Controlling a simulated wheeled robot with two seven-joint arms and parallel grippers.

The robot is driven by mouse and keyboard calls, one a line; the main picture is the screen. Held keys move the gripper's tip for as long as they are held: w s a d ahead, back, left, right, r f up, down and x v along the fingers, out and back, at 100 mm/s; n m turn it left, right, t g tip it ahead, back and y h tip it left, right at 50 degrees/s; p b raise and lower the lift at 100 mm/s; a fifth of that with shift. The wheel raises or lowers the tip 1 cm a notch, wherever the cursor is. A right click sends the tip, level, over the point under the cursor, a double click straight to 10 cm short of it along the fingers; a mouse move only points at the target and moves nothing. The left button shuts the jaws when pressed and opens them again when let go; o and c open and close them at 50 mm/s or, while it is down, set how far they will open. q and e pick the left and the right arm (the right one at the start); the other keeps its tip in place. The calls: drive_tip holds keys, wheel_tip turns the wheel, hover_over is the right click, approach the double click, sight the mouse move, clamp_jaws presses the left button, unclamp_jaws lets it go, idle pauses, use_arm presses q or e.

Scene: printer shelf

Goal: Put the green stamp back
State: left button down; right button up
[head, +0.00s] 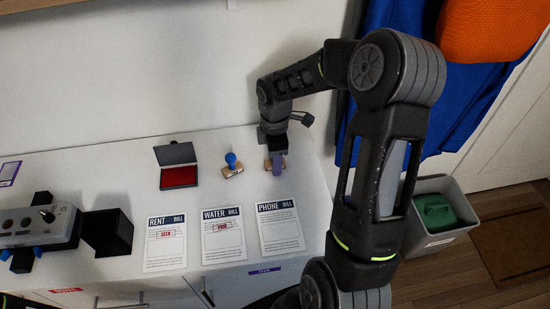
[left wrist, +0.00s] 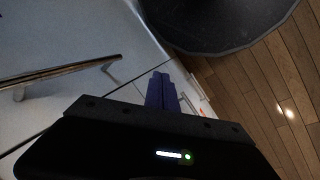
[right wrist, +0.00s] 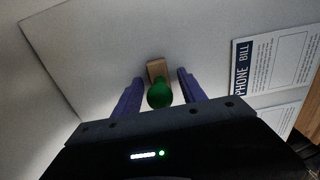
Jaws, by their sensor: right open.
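The green stamp (right wrist: 158,95) has a round green knob and a wooden base. In the right wrist view it sits between the two purple fingers of my right gripper (right wrist: 158,90), which is open with a gap on each side of the knob. In the head view my right gripper (head: 276,163) is over the stamp's place at the back right of the white cabinet top; a bit of wooden base (head: 268,165) shows there, and the green knob is hidden. My left gripper (left wrist: 162,92) has its fingers together, with nothing seen between them, near the cabinet front.
A blue stamp (head: 232,165) and an open red ink pad (head: 180,177) stand left of my right gripper. Rent (head: 166,243), water (head: 223,234) and phone (head: 280,228) bills lie in front. A black box (head: 107,232) is further left. A grey bin (head: 428,247) stands right.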

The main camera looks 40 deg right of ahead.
wheel_tip(320, 180, up, 12)
drive_tip(key=shift+r, duration=0.15)
idle(0.3)
idle(1.7)
